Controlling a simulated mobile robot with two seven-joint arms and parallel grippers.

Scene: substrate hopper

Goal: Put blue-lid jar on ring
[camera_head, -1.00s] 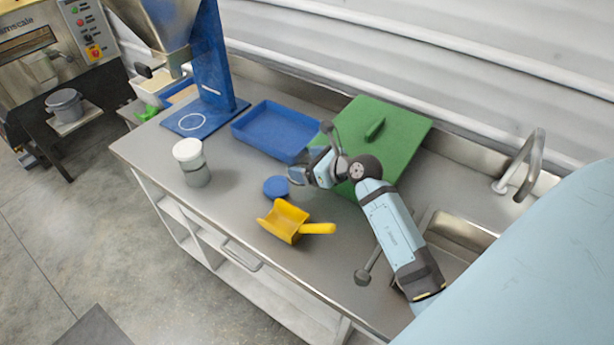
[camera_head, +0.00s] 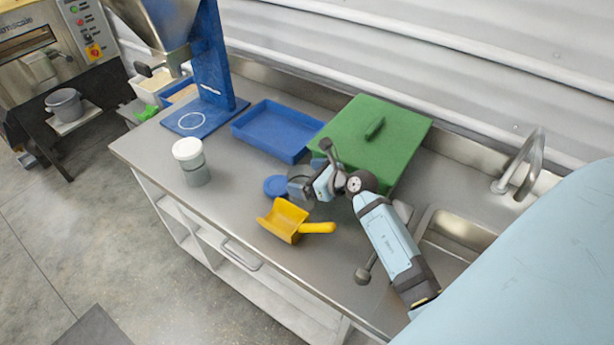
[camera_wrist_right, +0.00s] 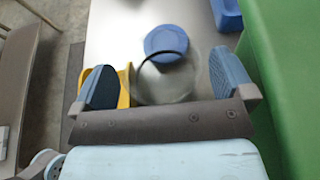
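The blue lid (camera_head: 275,186) shows as a flat blue disc on the steel table; it also shows in the right wrist view (camera_wrist_right: 165,40). A clear, see-through round jar body (camera_wrist_right: 165,85) is between the right fingers, partly over the disc; I cannot tell whether the lid sits on it. My right gripper (camera_head: 300,186) is just right of the disc. Its fingers (camera_wrist_right: 165,88) are wide apart, with visible gaps beside the clear body. The white ring (camera_head: 191,121) is marked on the hopper's blue base plate. My left gripper is out of view.
A white-lidded jar (camera_head: 188,150) stands upright near the table's left end. A yellow scoop (camera_head: 287,222) lies close in front of my gripper. The sink (camera_head: 460,232) is at right.

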